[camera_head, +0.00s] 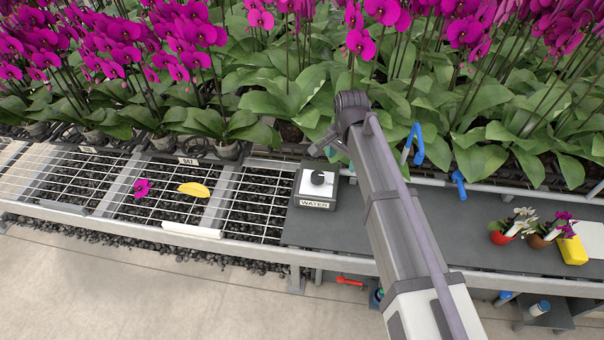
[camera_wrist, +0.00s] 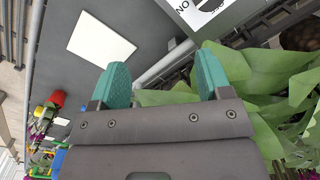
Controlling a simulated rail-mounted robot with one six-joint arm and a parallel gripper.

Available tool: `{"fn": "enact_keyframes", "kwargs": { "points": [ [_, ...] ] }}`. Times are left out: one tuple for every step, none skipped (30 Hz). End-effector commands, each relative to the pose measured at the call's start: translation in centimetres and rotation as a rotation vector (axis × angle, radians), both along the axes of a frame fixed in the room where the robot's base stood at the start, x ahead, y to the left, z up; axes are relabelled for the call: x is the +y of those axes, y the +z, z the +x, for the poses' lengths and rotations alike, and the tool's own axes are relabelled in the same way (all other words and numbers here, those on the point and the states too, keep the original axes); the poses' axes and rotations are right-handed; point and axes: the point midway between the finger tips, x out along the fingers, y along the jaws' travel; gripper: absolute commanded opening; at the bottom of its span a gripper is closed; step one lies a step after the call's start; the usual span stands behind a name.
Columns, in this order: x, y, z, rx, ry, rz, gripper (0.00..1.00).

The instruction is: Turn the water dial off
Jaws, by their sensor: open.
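The water dial (camera_head: 318,178) has a black round knob on a white plate, above a label reading WATER, on the dark box at the left end of the grey bench. In the wrist view part of its white plate (camera_wrist: 183,14) shows at the top edge, with cut-off letters and part of the knob. My gripper (camera_wrist: 163,76) has two teal fingers, open and apart, with nothing between them. In the head view my gripper (camera_head: 328,148) is mostly hidden by my wrist, just above and right of the dial, apart from it as far as I can tell.
Orchid leaves (camera_head: 280,90) crowd behind the bench and, in the wrist view, close to the right finger. Blue hooked tool (camera_head: 416,145) hangs behind the bench. Yellow leaf (camera_head: 194,189) lies on mesh.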

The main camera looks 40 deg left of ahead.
Motion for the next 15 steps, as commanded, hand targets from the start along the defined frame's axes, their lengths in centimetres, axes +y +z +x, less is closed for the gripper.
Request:
{"fn": "enact_keyframes", "kwargs": {
  "points": [
    [3.1,0.0,-0.1,0.000,-0.050,0.000,0.71],
    [4.3,0.0,-0.4,0.000,-0.084,0.000,0.71],
    [5.4,0.0,-0.7,0.000,-0.121,0.000,0.71],
    [6.1,0.0,-0.9,0.000,-0.142,0.000,0.71],
    [6.4,0.0,-1.1,0.000,-0.157,0.000,0.71],
    [6.5,0.0,-1.2,0.000,-0.168,0.000,0.71],
    [6.4,0.0,-1.2,0.000,-0.171,0.000,0.71],
    [6.4,0.0,-1.2,0.000,-0.171,0.000,0.71],
    [6.3,-0.2,-1.2,0.000,-0.171,0.000,0.71],
    [6.3,-0.4,-1.2,0.000,-0.170,0.000,0.71],
    [6.3,-0.6,-1.2,0.000,-0.170,0.000,0.71],
    [6.3,-1.1,-1.2,0.000,-0.170,0.000,0.71],
    [6.3,-1.5,-1.2,0.000,-0.170,0.000,0.71],
    [6.3,-2.0,-1.2,0.000,-0.169,0.000,0.71],
    [6.3,-2.8,-1.2,0.000,-0.169,0.000,0.71]
  ]
}}
